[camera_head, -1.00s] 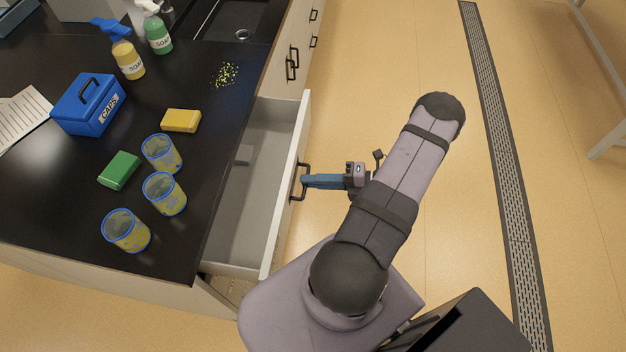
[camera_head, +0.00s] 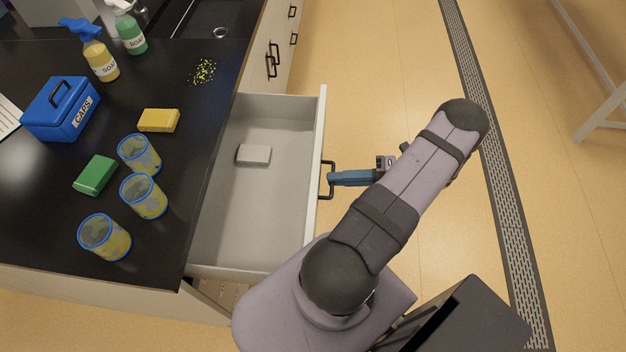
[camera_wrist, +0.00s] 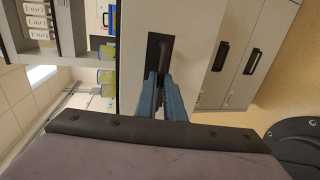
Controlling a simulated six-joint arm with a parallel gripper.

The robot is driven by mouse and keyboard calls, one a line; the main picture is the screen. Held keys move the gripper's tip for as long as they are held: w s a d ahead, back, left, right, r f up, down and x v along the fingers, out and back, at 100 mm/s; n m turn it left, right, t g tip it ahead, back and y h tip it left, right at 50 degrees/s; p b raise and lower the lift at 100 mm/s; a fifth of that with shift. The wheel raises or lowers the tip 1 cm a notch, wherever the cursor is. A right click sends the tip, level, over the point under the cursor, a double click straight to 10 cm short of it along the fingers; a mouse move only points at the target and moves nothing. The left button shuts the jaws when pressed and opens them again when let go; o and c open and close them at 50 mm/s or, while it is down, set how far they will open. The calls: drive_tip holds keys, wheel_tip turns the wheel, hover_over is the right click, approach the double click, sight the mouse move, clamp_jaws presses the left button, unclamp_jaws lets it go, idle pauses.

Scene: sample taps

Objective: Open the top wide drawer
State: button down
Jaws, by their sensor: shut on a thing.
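The top wide drawer (camera_head: 208,225) stands well out from under the black counter in the head view. Its inside shows, with a small pale block (camera_head: 254,155) lying toward the back. Its dark bar handle (camera_head: 324,180) is on the front panel. My gripper (camera_head: 334,178) is shut on this handle, with its blue fingers reaching from the right. In the wrist view the blue fingers (camera_wrist: 161,92) close around the dark handle (camera_wrist: 166,62) against the pale drawer front (camera_wrist: 190,25). The fingers hide part of the handle.
Other cabinet handles (camera_head: 271,65) lie beyond the drawer.

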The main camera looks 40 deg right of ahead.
drive_tip(key=shift+f+v, duration=0.15)
drive_tip(key=shift+v, duration=0.55)
drive_tip(key=shift+f+v, duration=0.15)
drive_tip(key=shift+v, duration=0.55)
drive_tip(key=c, duration=1.9)
unclamp_jaws()
drive_tip(key=shift+o, duration=0.2)
drive_tip(key=s+d+r+p, duration=0.3)
drive_tip(key=r+p, duration=0.1)
drive_tip(key=r, duration=0.4)
drive_tip(key=shift+s+d, duration=0.2)
drive_tip(key=shift+d, duration=0.05)
